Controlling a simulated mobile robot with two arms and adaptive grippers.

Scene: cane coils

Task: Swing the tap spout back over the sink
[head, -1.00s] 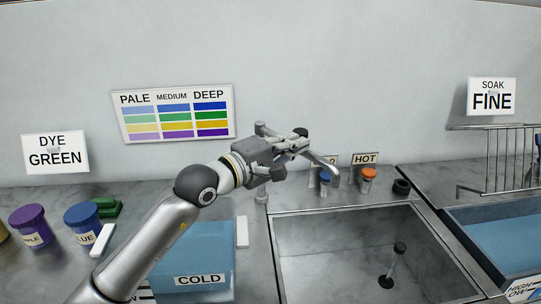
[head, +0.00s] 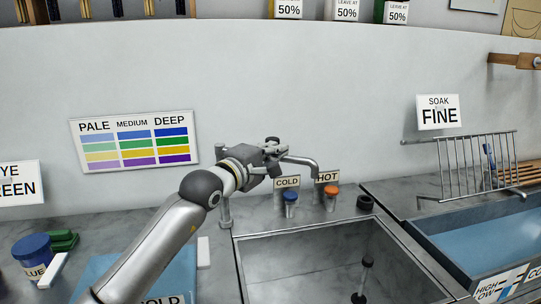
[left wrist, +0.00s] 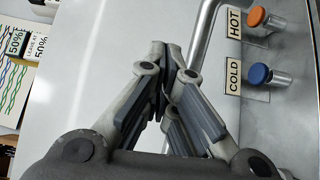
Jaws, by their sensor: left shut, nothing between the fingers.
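The tap's upright post (head: 225,208) stands at the back left corner of the sink (head: 236,262). My left gripper (head: 274,152) is shut and empty, close against the spout. In the left wrist view its fingertips (left wrist: 164,62) are together, right beside the spout pipe (left wrist: 204,32). Whether they touch is unclear. The gripper hides the spout's middle. My right gripper is out of view.
A blue knob (head: 291,197) and an orange knob (head: 331,191) stand behind the sink. A dark plug on a stem (head: 367,263) is in the basin. A wire rack (head: 470,165) and blue-water trough (head: 490,240) are at right, a blue tub (head: 32,258) at left.

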